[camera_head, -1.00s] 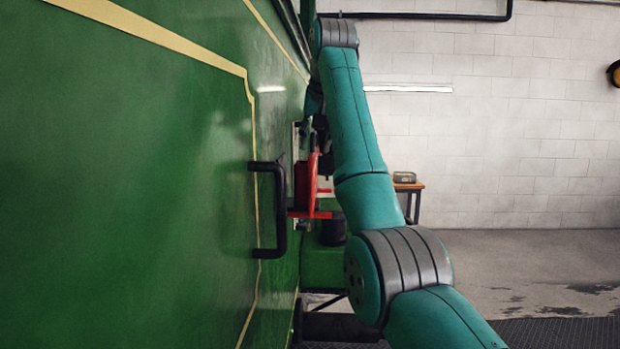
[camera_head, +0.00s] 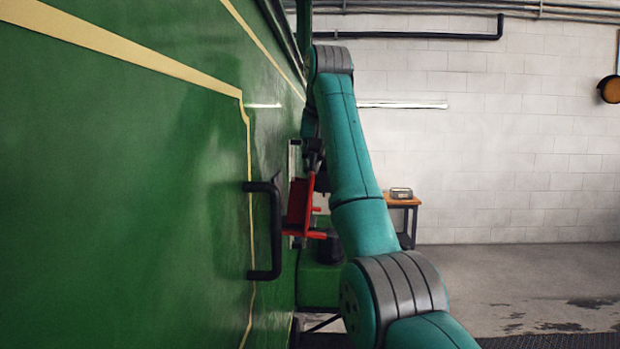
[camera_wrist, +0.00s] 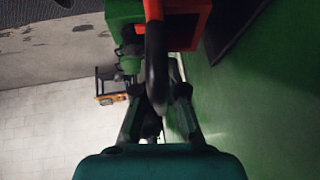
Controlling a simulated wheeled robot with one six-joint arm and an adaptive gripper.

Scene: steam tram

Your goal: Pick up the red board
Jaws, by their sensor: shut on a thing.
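The red board (camera_head: 299,206) shows in the head view beside the green tram side, just past the black handle. It stands tilted, with a red strip sticking out at its lower edge. My gripper (camera_head: 314,160) is at its upper edge, partly hidden by my arm. In the wrist view, red surface (camera_wrist: 188,20) shows at the top, beyond the fingers. My gripper (camera_wrist: 160,95) is shut there around a dark curved piece that runs up to a red part. I cannot tell whether the board still touches its pale mount.
The green tram side (camera_head: 120,190) fills the left, with a black handle (camera_head: 273,230) sticking out. A small table (camera_head: 408,203) with a box (camera_head: 400,192) stands behind my arm. The floor at the right (camera_head: 540,285) is open before a white wall.

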